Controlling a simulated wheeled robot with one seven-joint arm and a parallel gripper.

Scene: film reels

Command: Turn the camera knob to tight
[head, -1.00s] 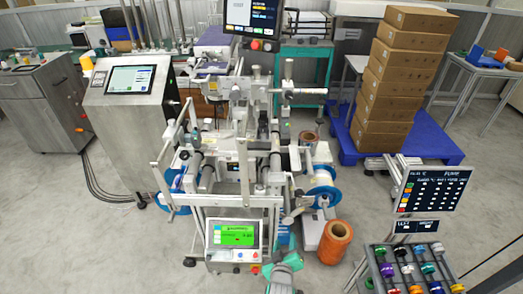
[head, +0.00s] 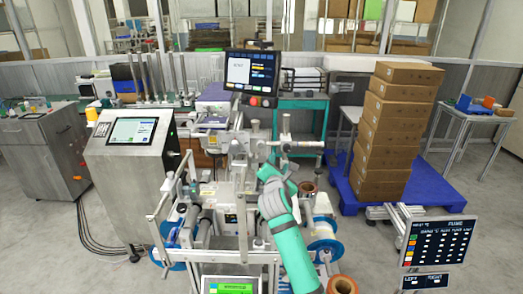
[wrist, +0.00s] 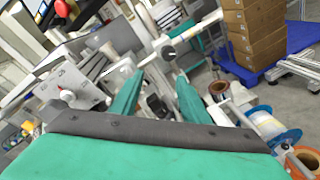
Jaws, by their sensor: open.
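My gripper (head: 277,172) is raised in front of the labelling machine (head: 215,190) in the head view. In the wrist view my gripper (wrist: 160,85) shows two teal fingers spread apart, with nothing held between them. A grey plate with a small pale round knob (wrist: 67,95) and printed marks, some red, is left of the fingers in the wrist view. It looks like the task's knob, but its label and setting are too small to read. The fingers are apart from it. In the head view I cannot make out this knob.
Metal posts and rods of the machine (head: 285,145) stand close around my gripper. A screen (head: 252,73) is above it. Blue-rimmed reels (head: 322,229) sit at lower right. Stacked cartons (head: 390,125) stand on a blue pallet (head: 348,200).

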